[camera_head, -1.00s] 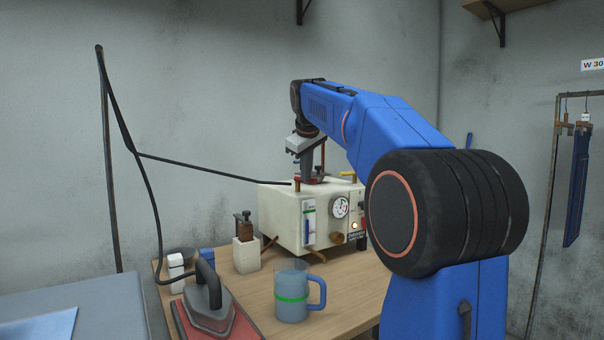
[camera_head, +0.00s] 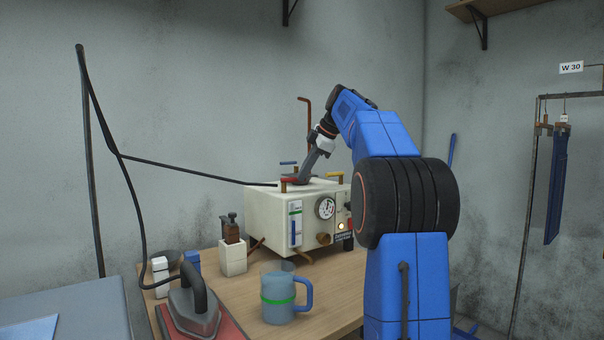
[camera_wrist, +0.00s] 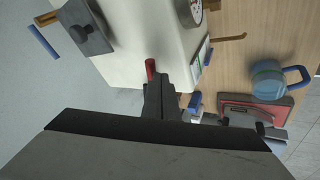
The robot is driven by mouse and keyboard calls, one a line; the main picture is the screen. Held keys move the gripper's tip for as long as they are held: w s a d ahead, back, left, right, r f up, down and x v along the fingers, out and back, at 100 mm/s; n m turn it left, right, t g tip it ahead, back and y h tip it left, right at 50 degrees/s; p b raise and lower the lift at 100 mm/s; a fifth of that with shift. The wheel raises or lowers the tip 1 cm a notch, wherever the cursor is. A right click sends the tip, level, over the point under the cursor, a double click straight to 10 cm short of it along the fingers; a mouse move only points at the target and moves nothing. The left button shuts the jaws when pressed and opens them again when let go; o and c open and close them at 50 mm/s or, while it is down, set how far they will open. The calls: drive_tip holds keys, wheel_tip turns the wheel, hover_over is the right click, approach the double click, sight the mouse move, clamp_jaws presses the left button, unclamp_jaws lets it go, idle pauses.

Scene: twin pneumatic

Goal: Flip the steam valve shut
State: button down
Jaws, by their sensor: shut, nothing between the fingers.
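A cream boiler box (camera_head: 272,213) stands at the back of the wooden table, with a gauge and knob on its front. On its top are a red lever (camera_head: 289,181), a yellow lever (camera_head: 335,175) and a blue lever (camera_head: 288,163); no label shows which one is the steam valve. My gripper (camera_head: 302,180) is shut and empty, tilted down to the left at the red lever. In the wrist view, the red lever (camera_wrist: 150,69) shows just past my dark fingertips (camera_wrist: 154,82), which partly hide it. I cannot tell whether they touch.
A red upright pipe (camera_head: 308,125) rises behind the box. In front are a blue mug (camera_head: 278,300), an iron (camera_head: 194,310) on a red pad and a white holder (camera_head: 232,258). A black cable runs from the pole to the box's top.

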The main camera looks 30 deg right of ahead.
drive_tip(key=shift+w+d, duration=0.6)
drive_tip(key=shift+w, duration=0.35)
drive_tip(key=shift+r, duration=0.1)
